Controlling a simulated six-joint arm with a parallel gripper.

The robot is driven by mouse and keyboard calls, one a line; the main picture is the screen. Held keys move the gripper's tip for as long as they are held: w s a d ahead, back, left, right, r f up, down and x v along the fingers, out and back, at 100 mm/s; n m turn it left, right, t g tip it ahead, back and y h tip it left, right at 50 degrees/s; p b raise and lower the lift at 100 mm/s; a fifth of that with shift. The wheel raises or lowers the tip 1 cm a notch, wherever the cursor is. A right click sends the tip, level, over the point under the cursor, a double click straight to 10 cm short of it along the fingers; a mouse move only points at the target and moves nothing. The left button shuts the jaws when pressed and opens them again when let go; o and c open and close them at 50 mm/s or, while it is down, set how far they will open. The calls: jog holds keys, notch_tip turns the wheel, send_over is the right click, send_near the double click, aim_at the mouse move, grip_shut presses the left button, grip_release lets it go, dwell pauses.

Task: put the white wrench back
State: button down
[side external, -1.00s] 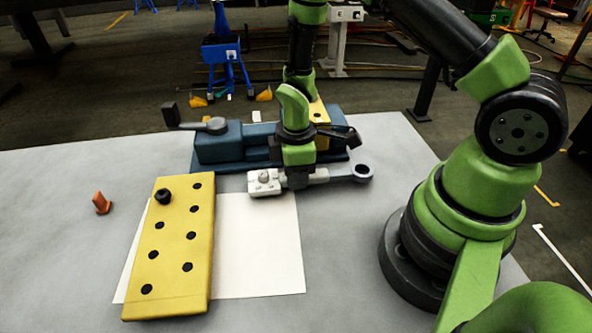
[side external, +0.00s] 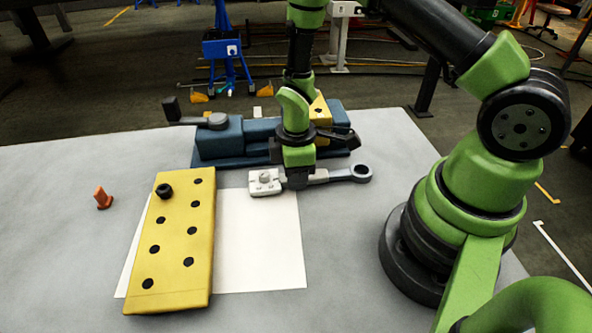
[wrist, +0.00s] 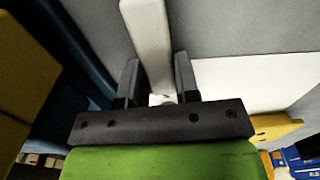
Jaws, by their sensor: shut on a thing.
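The white wrench (side external: 264,182) has a blocky pale head on the left and a dark ring end on the right. It lies roughly level, crosswise, in front of the blue vise, with its head over the back edge of the white sheet. My gripper (side external: 298,181) points down and is shut on its handle near the middle. In the wrist view the pale wrench handle (wrist: 147,35) runs between the two dark fingers of my gripper (wrist: 158,80). I cannot tell whether the wrench touches the table or hangs just above it.
A blue vise (side external: 220,142) with a crank stands behind the wrench. A yellow plate with black holes (side external: 175,245) lies at front left, partly on the white sheet (side external: 260,250). An orange piece (side external: 103,198) stands at far left.

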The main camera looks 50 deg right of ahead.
jog(key=c, duration=0.8)
grip_release()
jog(key=s+a+r+m+t, duration=0.1)
jog(key=s+r+m+t, duration=0.15)
jog(key=r, duration=0.95)
jog(key=s+r+m+t, duration=0.15)
jog(key=r+m, duration=0.25)
jog(key=r, duration=0.8)
jog(key=s+r+m+t, duration=0.1)
jog(key=s+r+m, duration=0.1)
jog(key=s, duration=0.1)
jog(key=s+a+r+m+t+y, duration=0.1)
jog(key=s+r+m, duration=0.1)
jog(key=s, duration=0.1)
jog(key=s+a+r+m+t+y, duration=0.1)
jog(key=s+r+m, duration=0.1)
jog(key=s+r, duration=0.1)
jog(key=shift+s+a+m, duration=0.1)
jog(key=shift+s+m, duration=0.15)
jog(key=shift+s, duration=0.05)
